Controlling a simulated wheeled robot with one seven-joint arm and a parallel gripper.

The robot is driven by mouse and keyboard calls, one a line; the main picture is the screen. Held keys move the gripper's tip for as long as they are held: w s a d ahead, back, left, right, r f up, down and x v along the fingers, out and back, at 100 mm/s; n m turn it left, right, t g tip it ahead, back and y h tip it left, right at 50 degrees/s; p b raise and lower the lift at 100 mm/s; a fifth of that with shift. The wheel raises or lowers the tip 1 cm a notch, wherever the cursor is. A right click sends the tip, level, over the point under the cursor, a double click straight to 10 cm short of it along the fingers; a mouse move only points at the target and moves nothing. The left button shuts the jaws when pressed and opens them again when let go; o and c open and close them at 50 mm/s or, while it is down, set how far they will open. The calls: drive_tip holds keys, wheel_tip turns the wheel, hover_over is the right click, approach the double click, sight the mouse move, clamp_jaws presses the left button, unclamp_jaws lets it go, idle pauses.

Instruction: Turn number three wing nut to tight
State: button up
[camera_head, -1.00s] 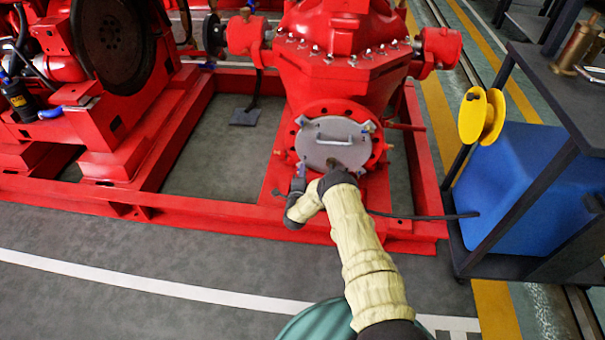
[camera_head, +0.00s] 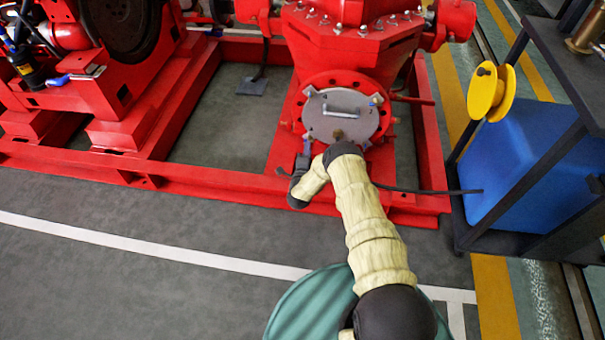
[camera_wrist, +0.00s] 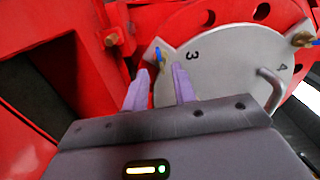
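The number three wing nut (camera_wrist: 163,58) is small and brass-coloured with a blue end. It sits at the edge of the round grey cover plate (camera_wrist: 222,62), beside the printed 3. My gripper (camera_wrist: 160,71) is open; its two purple fingers point at the plate, with the wing nut showing between and just beyond their tips. I cannot tell whether a finger touches it. In the head view my gripper (camera_head: 304,157) is at the lower left of the cover plate (camera_head: 355,118), where this wing nut is too small to make out.
Another wing nut (camera_wrist: 303,39) sits beside the 4. The plate has a bar handle (camera_head: 342,109). The red base frame (camera_head: 215,180) runs below the pump. At right stand a yellow spool (camera_head: 484,95), a blue tank (camera_head: 520,165) and a dark table. The floor in front is open.

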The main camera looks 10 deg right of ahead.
drive_tip(key=p+v, duration=0.5)
drive_tip(key=v, duration=0.9)
drive_tip(key=shift+a, duration=0.1)
drive_tip(key=w+a+r+n+g+y, duration=0.2)
drive_tip(key=w+r+n+g+y, duration=0.15)
drive_tip(key=r+n, duration=0.45)
drive_tip(key=w+a+r+n+g+y, duration=0.15)
drive_tip(key=w+r+n+y, duration=0.3)
drive_tip(key=r, duration=0.75)
drive_tip(key=s+d+r+n+g+h+p, duration=0.1)
drive_tip(key=s+d+r+n+g, duration=0.2)
drive_tip(key=s+r, duration=0.6)
drive_tip(key=s+d+r+n+g+h, duration=0.1)
drive_tip(key=s+d+r+n+g, duration=0.3)
drive_tip(key=s, duration=0.8)
drive_tip(key=s+d+r+n+g+p, duration=0.1)
drive_tip(key=s+d+r+g, duration=0.15)
drive_tip(key=s+r, duration=0.7)
drive_tip(key=w+r+p+v, duration=0.1)
drive_tip(key=w+p+v, duration=0.2)
drive_tip(key=p+v, duration=1.5)
drive_tip(key=w+a+p+v, duration=0.1)
drive_tip(key=w+p+v, duration=0.3)
drive_tip(key=p+v, duration=1.3)
drive_tip(key=a+r+p, duration=0.1)
drive_tip(key=p, duration=0.2)
drive_tip(key=shift+r, duration=0.2)
